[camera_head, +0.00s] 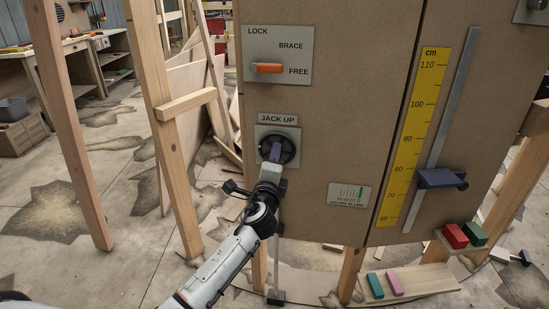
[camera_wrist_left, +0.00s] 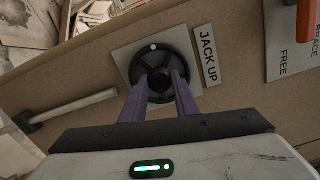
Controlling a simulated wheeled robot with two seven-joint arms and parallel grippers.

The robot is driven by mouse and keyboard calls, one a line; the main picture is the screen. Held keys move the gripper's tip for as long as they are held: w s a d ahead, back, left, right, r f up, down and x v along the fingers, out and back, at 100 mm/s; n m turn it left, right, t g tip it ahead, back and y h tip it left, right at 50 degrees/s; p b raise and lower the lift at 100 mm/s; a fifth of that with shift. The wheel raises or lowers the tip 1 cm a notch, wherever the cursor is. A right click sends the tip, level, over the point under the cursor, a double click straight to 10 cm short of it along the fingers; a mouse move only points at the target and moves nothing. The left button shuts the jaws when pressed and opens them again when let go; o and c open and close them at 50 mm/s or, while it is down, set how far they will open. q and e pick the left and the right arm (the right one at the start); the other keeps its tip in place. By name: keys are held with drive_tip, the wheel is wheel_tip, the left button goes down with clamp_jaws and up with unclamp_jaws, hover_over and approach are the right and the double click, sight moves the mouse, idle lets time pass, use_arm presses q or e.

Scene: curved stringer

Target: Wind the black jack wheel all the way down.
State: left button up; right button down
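The black jack wheel (camera_head: 290,146) is mounted on a square grey plate under the "JACK UP" label (camera_head: 278,119) on the brown panel. In the left wrist view the wheel (camera_wrist_left: 136,66) has a white dot on its rim. My left gripper (camera_head: 274,152) is at the wheel's face. In the left wrist view its purple fingers (camera_wrist_left: 160,82) lie on either side of the dark hub, which fills the gap between the tips. They look closed on it, and the exact contact is partly hidden. The jack's grey post (camera_head: 274,270) drops below the panel. My right gripper is out of view.
An orange lever (camera_head: 268,68) above the wheel points at FREE. A yellow cm scale (camera_head: 413,135) with a dark blue slider (camera_head: 440,178) is at right. Wooden posts (camera_head: 165,130) stand left. Coloured blocks (camera_head: 455,235) sit on a small ledge at lower right.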

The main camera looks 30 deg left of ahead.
use_arm(q)
drive_tip(key=shift+n, duration=0.3)
drive_tip(key=shift+n+b, duration=0.8)
drive_tip(key=shift+n, duration=2.3)
drive_tip(key=o, duration=1.1)
drive_tip(key=shift+c, duration=0.2)
drive_tip(key=v, duration=1)
drive_tip(key=shift+s+r+p, duration=0.15)
drive_tip(key=shift+s+p, duration=0.05)
drive_tip(key=shift+p, duration=0.15)
drive_tip(key=shift+d, duration=0.15)
